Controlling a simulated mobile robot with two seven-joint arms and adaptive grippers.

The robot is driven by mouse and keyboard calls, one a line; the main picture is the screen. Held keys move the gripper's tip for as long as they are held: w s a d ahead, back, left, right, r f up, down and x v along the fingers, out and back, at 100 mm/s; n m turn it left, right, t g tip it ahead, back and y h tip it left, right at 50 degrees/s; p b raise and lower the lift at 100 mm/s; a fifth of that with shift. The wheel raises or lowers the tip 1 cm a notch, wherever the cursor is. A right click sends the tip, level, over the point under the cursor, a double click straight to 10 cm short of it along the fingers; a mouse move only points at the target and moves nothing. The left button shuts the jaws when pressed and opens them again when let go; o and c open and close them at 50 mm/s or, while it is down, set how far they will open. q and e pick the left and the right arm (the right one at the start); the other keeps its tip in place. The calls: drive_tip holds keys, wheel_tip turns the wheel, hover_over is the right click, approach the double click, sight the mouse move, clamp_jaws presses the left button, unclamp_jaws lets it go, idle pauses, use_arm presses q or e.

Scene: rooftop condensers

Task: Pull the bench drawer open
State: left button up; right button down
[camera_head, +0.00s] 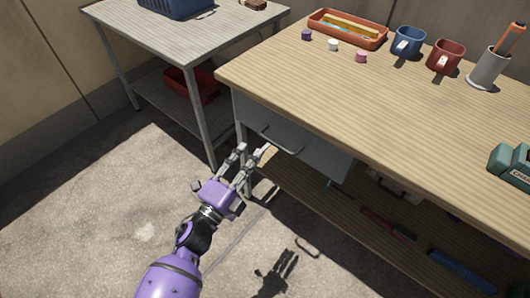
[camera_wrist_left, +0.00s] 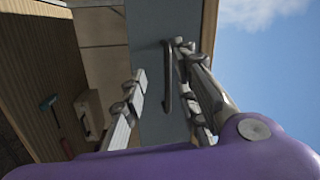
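The bench drawer (camera_head: 318,150) is a grey box front under the wooden bench top (camera_head: 330,100), and it looks shut. Its dark bar handle (camera_head: 282,144) runs across the front. In the left wrist view the drawer front (camera_wrist_left: 150,30) fills the middle, with the handle (camera_wrist_left: 168,78) upright in the picture. My left gripper (camera_head: 254,153) is open and empty in front of the drawer. In the wrist view the handle lies between the spread fingers of the gripper (camera_wrist_left: 165,88), closer to the right finger. Contact cannot be told. My right gripper is not in view.
On the bench stand an orange tray (camera_head: 322,20), small caps (camera_head: 333,45), blue and red mugs (camera_head: 408,43) and a cup (camera_head: 488,70). A lower shelf (camera_head: 330,210) holds tools. A metal table (camera_head: 190,45) stands at left. The floor (camera_head: 110,215) before the drawer is clear.

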sight(275, 143)
use_arm(q)
drive_tip(key=w+d+m, duration=0.1)
drive_tip(key=d, duration=0.1)
drive_tip(key=w+d+r+m+h, duration=0.1)
drive_tip(key=d, duration=0.1)
drive_tip(key=w+d+r+m+g+h, duration=0.1)
drive_tip(key=w+d, duration=0.1)
drive_tip(key=shift+d+r+m, duration=0.2)
drive_tip(key=shift+d+m, duration=0.1)
drive_tip(key=shift+m, duration=0.1)
clamp_jaws()
